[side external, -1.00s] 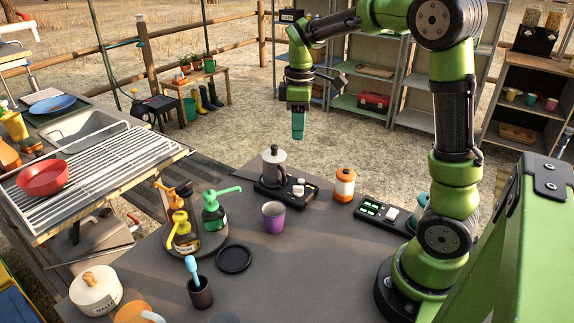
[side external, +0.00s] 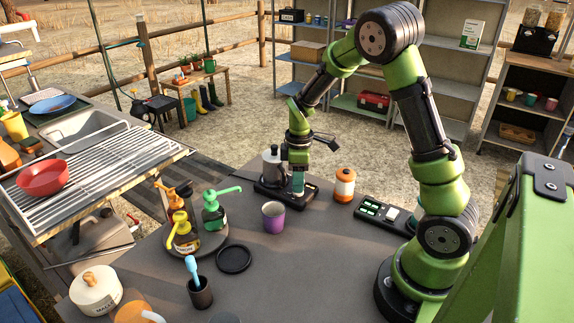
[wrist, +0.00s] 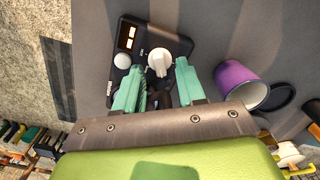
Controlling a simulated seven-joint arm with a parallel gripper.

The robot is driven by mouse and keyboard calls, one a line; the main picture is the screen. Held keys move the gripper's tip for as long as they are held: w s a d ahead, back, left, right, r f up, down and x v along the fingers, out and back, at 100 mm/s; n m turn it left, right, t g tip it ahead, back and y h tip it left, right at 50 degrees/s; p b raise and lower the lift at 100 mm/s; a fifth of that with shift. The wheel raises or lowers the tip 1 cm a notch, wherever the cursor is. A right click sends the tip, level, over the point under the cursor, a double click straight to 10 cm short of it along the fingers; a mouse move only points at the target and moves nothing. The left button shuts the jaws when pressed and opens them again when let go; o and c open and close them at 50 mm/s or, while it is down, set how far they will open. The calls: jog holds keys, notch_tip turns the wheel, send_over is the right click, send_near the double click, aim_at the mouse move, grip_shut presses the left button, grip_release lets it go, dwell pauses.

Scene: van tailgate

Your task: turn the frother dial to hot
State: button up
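The frother has a black base (side external: 262,190) with a grey jug (side external: 270,166) on it in the side view. My gripper (side external: 298,188) points straight down over the right part of the base and hides the dial there. In the wrist view the white dial (wrist: 159,63) with a pointed knob shows on the black panel. My gripper (wrist: 160,68) is open, its teal fingertips apart on the left and right of the dial. Whether they touch it I cannot tell. A round white button (wrist: 123,60) and a lit display (wrist: 128,37) are left of the dial. The panel lettering is too small to read.
A purple cup (side external: 273,217) stands close in front of the frother. An orange-and-white canister (side external: 344,185) is to its right, and a black control panel (side external: 385,213) lies farther right. Pump bottles (side external: 213,212) stand on a round tray to the left.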

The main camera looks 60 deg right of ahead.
jog(key=shift+f, duration=0.7)
grip_shut()
